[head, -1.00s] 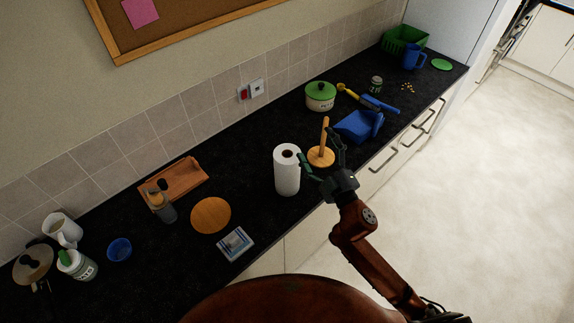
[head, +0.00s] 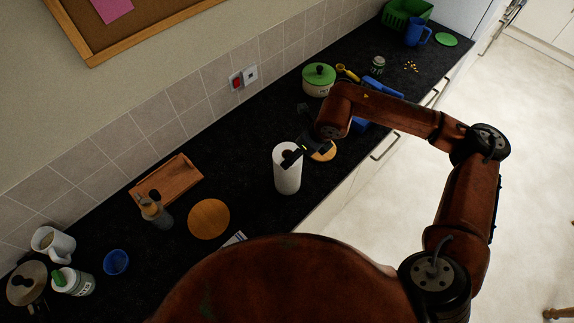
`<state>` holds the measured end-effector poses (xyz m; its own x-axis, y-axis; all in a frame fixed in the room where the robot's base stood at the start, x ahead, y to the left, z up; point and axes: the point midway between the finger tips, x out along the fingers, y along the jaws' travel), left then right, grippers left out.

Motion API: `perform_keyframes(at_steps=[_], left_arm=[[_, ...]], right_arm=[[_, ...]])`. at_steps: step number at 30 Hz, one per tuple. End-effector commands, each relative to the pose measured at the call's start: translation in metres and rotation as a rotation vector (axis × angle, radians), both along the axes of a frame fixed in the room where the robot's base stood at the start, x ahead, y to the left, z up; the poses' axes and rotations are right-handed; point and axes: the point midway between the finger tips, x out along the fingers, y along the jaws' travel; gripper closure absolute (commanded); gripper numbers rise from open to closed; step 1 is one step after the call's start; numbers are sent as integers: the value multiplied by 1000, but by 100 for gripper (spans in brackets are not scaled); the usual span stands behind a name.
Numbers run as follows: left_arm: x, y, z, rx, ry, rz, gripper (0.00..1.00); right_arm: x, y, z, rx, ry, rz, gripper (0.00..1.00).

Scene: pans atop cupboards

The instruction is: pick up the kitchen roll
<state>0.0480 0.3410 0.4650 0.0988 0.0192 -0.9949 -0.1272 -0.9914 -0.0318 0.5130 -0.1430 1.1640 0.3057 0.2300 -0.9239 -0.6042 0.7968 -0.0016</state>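The white kitchen roll (head: 287,177) stands upright on the dark worktop, left of the round wooden holder base (head: 323,151). My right gripper (head: 297,149) reaches in from the right at the roll's top. Its dark fingers look spread apart, and one overlaps the roll's upper end; whether they touch it is hard to tell. My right forearm covers the holder's peg and part of the blue dustpan. My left gripper is not in view.
A round wooden board (head: 209,219), a wooden tray (head: 167,180) and a bottle (head: 155,212) stand to the left. A green-lidded pot (head: 318,80) is behind the gripper. The worktop (head: 247,155) just left of the roll is clear.

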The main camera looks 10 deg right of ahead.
Motion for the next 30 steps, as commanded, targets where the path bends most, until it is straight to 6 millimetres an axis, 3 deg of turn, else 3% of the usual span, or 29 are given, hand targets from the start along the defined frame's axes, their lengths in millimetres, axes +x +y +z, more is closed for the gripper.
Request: perform_keyframes(at_steps=[7, 18, 26, 30], left_arm=[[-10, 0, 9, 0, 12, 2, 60], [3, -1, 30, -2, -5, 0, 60], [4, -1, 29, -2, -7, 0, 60], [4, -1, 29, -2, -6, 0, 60]], right_arm=[[10, 11, -21, -1, 2, 5, 18], [30, 26, -60, 0, 3, 3, 18], [31, 26, -63, 0, 1, 3, 18], [31, 26, -63, 1, 2, 2, 27]])
